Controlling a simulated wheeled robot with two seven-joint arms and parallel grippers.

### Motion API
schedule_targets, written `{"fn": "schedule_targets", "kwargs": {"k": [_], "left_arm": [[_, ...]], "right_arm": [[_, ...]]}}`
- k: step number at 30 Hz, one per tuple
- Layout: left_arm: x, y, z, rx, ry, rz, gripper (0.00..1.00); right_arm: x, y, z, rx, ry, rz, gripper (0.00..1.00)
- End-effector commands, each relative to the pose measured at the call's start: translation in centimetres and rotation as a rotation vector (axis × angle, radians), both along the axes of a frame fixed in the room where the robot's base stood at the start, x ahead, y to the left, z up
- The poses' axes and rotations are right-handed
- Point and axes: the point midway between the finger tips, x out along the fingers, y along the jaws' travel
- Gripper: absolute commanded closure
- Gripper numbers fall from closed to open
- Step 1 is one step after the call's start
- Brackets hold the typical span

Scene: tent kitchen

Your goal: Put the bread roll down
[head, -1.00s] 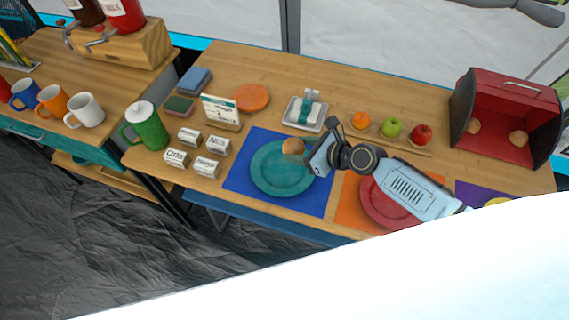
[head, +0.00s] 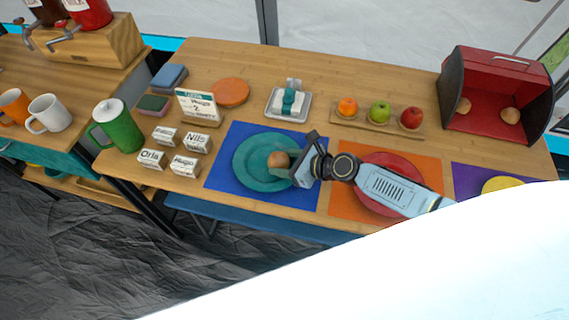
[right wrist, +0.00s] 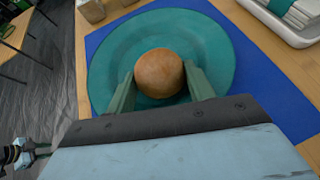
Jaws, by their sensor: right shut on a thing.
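The bread roll (head: 278,160) is round and brown, and it is over the teal plate (head: 249,178) on the blue placemat. My right gripper (head: 292,166) is shut on the roll. In the right wrist view the roll (right wrist: 159,73) sits between the two fingers of the right gripper (right wrist: 160,88), with the plate (right wrist: 215,50) behind it. I cannot tell whether the roll touches the plate.
A red plate (head: 375,201) on an orange placemat lies under my right arm. Label blocks (head: 185,166) and a green jug (head: 121,131) stand to the left.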

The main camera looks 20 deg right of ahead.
Motion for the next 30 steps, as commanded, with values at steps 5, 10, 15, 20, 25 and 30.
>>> {"fn": "schedule_targets", "kwargs": {"k": [5,10,15,20,25,30], "left_arm": [[-0.1,0.0,0.1,0.0,0.002,0.0,0.64],[-0.2,0.1,-0.2,0.002,0.003,-0.001,0.64],[-0.2,0.5,-0.2,0.006,0.003,-0.002,0.64],[-0.2,0.7,-0.1,0.009,0.003,-0.003,0.64],[-0.2,0.7,0.7,0.009,0.003,-0.002,0.64],[-0.2,0.6,1.7,0.007,0.003,0.0,0.64]], "right_arm": [[0.0,0.0,0.1,0.001,-0.001,0.0,0.69],[0.0,0.0,-0.3,0.001,-0.001,0.0,0.44],[0.0,0.0,-0.2,0.001,-0.001,0.0,0.38],[0.0,0.0,-0.1,0.001,-0.001,0.0,0.38],[-0.8,-0.8,0.8,-0.002,0.001,-0.001,0.38],[-3.3,-2.9,2.6,-0.001,0.003,0.0,0.38]]}}
